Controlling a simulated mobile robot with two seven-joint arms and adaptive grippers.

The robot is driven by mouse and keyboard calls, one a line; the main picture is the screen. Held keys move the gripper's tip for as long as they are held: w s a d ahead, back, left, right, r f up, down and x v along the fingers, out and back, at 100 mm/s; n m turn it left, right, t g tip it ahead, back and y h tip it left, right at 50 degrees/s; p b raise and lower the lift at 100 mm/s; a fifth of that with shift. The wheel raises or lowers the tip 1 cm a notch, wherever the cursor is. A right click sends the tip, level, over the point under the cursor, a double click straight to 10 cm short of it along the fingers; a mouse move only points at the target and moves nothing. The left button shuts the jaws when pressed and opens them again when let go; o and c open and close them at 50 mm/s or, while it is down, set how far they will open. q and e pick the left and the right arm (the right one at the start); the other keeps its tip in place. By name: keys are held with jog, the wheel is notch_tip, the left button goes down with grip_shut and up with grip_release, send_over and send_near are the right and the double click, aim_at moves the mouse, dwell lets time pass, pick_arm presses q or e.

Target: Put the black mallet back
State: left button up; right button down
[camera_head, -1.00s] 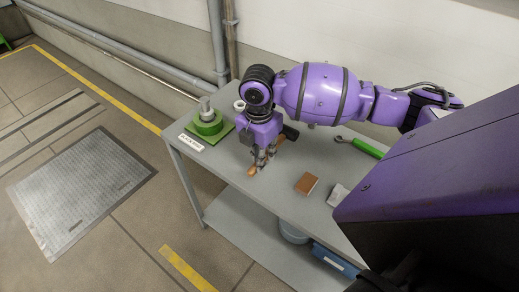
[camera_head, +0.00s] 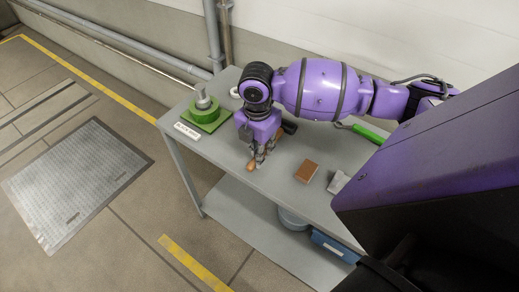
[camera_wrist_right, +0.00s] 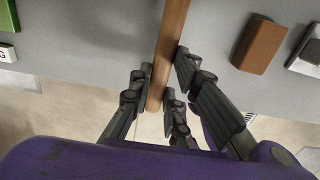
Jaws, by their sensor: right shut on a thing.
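The black mallet's dark head (camera_head: 290,127) shows behind my right gripper in the head view. Its orange-brown wooden handle (camera_head: 250,166) pokes out in front of the fingers, near the table's front edge. My right gripper (camera_head: 260,154) is shut on the handle and points down over the table. In the right wrist view, the gripper (camera_wrist_right: 163,77) has its fingers on both sides of the handle (camera_wrist_right: 173,35), which runs up out of the picture; the head is not visible there. I cannot tell whether the mallet touches the table. My left gripper is not in view.
The grey table (camera_head: 275,188) carries a green base with a grey cylinder (camera_head: 203,119), a white label (camera_head: 187,131), a white ring (camera_head: 235,92), a green-handled tool (camera_head: 368,134), a brown block (camera_head: 307,171) and a grey block (camera_head: 338,181). A blue bin (camera_head: 334,246) sits below.

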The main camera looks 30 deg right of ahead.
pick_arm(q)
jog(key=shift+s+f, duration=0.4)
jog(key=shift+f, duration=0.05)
pick_arm(e)
jog(key=shift+f, duration=0.95)
pick_arm(q)
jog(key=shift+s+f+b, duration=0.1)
jog(key=shift+b, duration=0.2)
pick_arm(e)
jog(key=shift+f, duration=0.25)
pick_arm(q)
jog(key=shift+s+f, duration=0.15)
pick_arm(e)
jog(key=shift+w+d+r+p, duration=0.15)
jog(key=shift+r+p, duration=0.2)
jog(key=shift+r, duration=0.45)
jog(key=shift+f, duration=0.25)
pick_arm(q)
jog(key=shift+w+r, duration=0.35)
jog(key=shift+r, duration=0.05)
pick_arm(e)
jog(key=shift+f, duration=0.1)
